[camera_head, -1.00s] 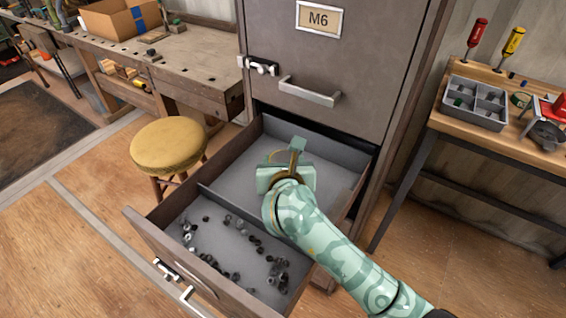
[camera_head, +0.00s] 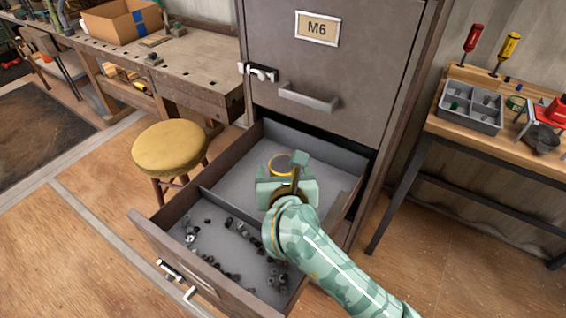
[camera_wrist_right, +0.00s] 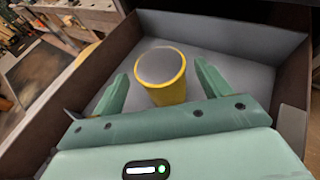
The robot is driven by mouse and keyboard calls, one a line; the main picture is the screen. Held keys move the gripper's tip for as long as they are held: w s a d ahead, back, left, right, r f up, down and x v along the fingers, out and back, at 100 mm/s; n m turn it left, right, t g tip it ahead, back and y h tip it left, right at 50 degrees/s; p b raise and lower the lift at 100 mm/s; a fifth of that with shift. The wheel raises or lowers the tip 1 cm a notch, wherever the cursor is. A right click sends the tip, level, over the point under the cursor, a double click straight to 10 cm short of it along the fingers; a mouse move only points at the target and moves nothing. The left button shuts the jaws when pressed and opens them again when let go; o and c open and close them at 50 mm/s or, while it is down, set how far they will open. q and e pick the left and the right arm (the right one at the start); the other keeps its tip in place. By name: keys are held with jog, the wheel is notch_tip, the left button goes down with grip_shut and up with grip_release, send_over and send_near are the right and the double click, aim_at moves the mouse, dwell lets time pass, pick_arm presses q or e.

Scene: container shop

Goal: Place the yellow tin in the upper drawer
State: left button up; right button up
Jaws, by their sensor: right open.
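The yellow tin (camera_head: 281,163) has a grey top and stands in the rear compartment of the open drawer (camera_head: 174,208). In the right wrist view the tin (camera_wrist_right: 168,93) stands upright between and just beyond the two spread fingers, with a gap on each side. My right gripper (camera_head: 284,178) is open, low inside the drawer, on the near side of the tin, and hides the tin's lower part in the head view. My left gripper is out of view.
A closed cabinet front labelled M6 (camera_head: 345,70) rises above the open drawer. A divider (camera_head: 222,200) separates the rear compartment from a front one with several small dark nuts (camera_head: 232,275). A yellow stool (camera_head: 170,148) stands left; a side table (camera_head: 470,140) stands right.

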jog(key=p+v, duration=0.1)
jog(key=v, duration=0.6)
jog(key=shift+s+p, duration=0.25)
jog(key=shift+p, duration=0.1)
jog(key=shift+r, duration=0.15)
